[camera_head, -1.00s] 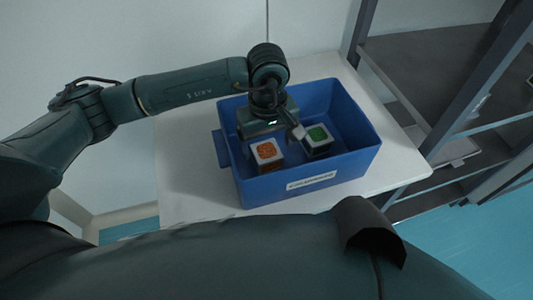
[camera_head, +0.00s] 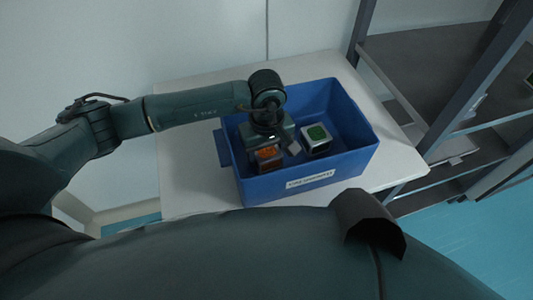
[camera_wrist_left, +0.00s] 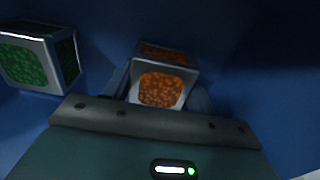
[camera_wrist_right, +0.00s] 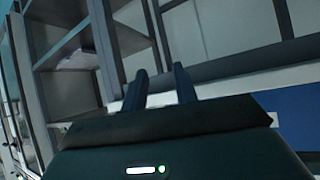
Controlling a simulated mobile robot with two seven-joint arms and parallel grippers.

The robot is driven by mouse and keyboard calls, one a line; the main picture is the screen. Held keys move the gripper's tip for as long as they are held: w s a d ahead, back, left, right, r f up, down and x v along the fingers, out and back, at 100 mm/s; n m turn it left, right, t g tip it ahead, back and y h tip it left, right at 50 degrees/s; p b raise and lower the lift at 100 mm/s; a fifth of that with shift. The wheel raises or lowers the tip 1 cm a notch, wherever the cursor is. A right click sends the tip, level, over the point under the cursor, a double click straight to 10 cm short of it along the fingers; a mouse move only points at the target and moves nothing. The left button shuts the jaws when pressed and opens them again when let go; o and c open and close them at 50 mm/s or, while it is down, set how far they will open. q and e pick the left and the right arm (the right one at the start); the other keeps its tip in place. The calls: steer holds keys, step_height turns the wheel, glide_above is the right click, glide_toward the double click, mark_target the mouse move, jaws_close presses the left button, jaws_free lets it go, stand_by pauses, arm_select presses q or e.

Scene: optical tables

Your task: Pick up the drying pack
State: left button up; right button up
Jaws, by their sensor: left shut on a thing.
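Two packs like small framed cubes are in the blue bin (camera_head: 312,184). One has an orange grainy face (camera_head: 267,158), the other a green grainy face (camera_head: 317,139). Which one is called the drying pack cannot be read. My left gripper (camera_head: 272,148) reaches down into the bin and is shut on the orange pack, which shows between its fingers in the left wrist view (camera_wrist_left: 161,88). The green pack stands apart to the left there (camera_wrist_left: 36,62). My right gripper (camera_wrist_right: 163,88) is open and empty, away from the bin.
The bin stands on a white table (camera_head: 190,185) and has a white label on its front wall. A dark metal shelf rack (camera_head: 430,70) stands close on the right. Bare table lies left of the bin.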

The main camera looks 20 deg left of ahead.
arm_select(q)
steer(key=c, duration=0.5)
steer(key=shift+o, duration=0.2)
steer(key=shift+r, duration=0.15)
